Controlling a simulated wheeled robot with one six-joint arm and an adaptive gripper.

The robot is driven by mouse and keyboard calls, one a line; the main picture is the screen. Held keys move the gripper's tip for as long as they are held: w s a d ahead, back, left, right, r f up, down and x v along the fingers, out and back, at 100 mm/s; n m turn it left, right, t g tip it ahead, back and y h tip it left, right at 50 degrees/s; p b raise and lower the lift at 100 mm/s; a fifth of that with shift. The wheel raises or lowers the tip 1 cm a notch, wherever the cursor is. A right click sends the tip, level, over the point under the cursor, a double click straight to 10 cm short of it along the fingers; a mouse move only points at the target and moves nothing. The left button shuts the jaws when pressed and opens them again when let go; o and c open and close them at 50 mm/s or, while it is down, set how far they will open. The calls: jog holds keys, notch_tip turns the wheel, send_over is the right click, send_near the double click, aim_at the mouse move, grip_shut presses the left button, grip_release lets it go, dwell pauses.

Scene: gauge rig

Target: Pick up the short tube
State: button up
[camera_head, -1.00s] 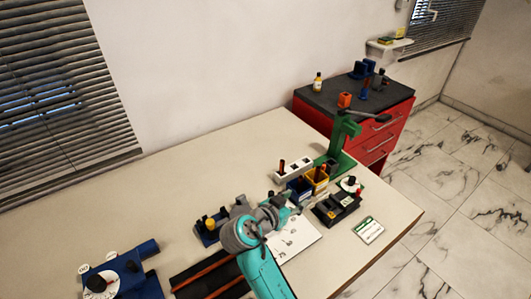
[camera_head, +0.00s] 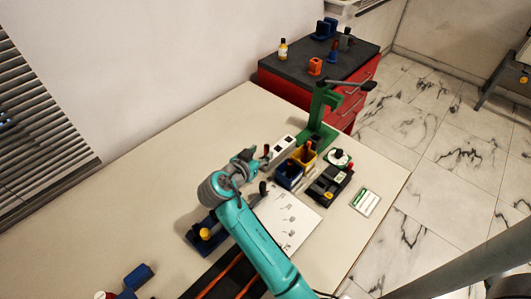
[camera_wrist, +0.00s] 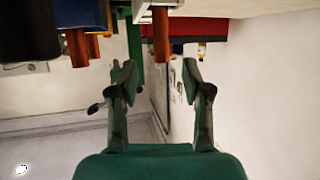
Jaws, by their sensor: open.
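A reddish-brown tube (camera_wrist: 160,36) stands out of a white block (camera_wrist: 187,7) in the wrist view, which looks upside down. The white block also shows in the head view (camera_head: 283,147), with the tube (camera_head: 266,151) at its near end. I cannot tell for sure which tube is the short one. My gripper (camera_wrist: 158,72) is open and empty. Its fingers lie either side of the tube's line in the picture, with the tube's end just beyond the tips.
Beside the white block stand a blue bin (camera_head: 289,174) and a yellow bin (camera_head: 302,158). A green stand (camera_head: 318,125) rises behind them. A black device (camera_head: 330,184) and a white-green card (camera_head: 365,202) lie to the right. A red cabinet (camera_head: 362,88) stands beyond the table.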

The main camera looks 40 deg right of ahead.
aim_at(265, 149)
jog(key=shift+x, duration=2.8)
jog(key=shift+a, duration=0.1)
grip_shut()
